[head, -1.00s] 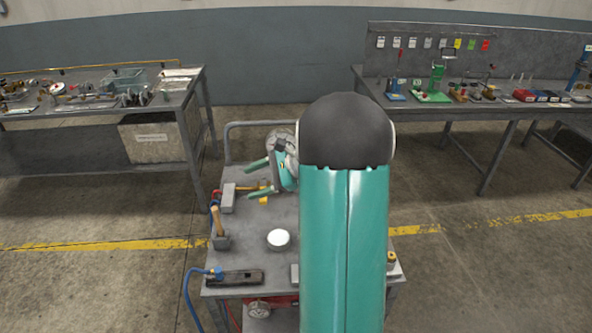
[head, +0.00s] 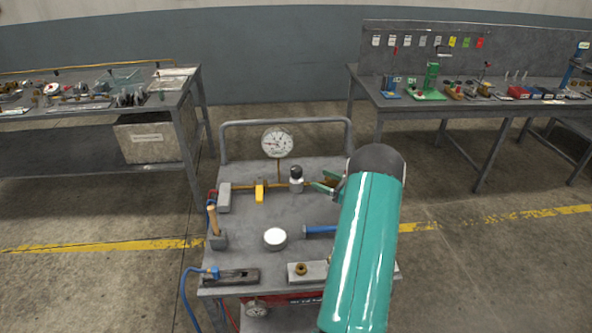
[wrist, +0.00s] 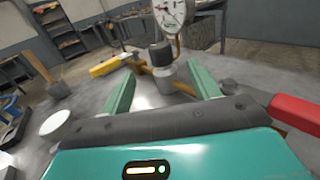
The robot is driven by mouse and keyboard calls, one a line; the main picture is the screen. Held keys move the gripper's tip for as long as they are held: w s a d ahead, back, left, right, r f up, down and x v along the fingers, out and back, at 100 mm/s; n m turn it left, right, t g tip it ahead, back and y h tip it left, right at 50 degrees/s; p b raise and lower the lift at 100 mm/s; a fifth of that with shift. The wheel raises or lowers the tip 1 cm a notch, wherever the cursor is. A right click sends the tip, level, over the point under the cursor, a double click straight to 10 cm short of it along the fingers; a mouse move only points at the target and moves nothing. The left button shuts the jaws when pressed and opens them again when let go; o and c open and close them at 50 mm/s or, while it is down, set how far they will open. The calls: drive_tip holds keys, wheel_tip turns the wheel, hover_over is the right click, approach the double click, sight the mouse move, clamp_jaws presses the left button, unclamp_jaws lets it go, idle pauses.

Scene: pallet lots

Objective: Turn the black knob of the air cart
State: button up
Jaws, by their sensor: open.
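The air cart (head: 255,221) is a grey trolley with a flat top in front of me. The black knob (head: 296,170) caps a silver cylindrical body on the brass pipe at its back. In the wrist view the black knob (wrist: 160,53) stands upright ahead of my gripper (wrist: 163,84), roughly centred between its two green fingers. In the head view my gripper (head: 325,186) is just right of the knob, partly hidden by my arm. The fingers are spread and hold nothing. A white dial gauge (head: 277,143) stands behind the knob, to its left.
A yellow handle (head: 260,193) sits on the pipe left of the knob. A hammer (head: 214,226), a white round piece (head: 275,238) and a blue-handled tool (head: 319,229) lie on the cart. Workbenches stand at the left (head: 185,90) and right (head: 420,104).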

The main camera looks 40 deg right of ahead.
sight(296, 168)
drive_tip(key=x, duration=1.1)
drive_tip(key=shift+w, duration=0.25)
drive_tip(key=shift+a, duration=0.1)
drive_tip(key=c, duration=1)
drive_tip(key=shift+o, duration=0.2)
drive_tip(key=shift+m+h, duration=0.4)
drive_tip(key=shift+h, duration=0.2)
drive_tip(key=shift+m+g+h, duration=0.15)
drive_tip(key=shift+m+h, duration=1.2)
drive_tip(key=shift+h, duration=0.75)
drive_tip(key=shift+m+g+h, duration=0.15)
drive_tip(key=shift+m+h, duration=1.2)
drive_tip(key=shift+h, duration=1.05)
drive_tip(key=o, duration=1)
drive_tip(key=shift+c, duration=0.2)
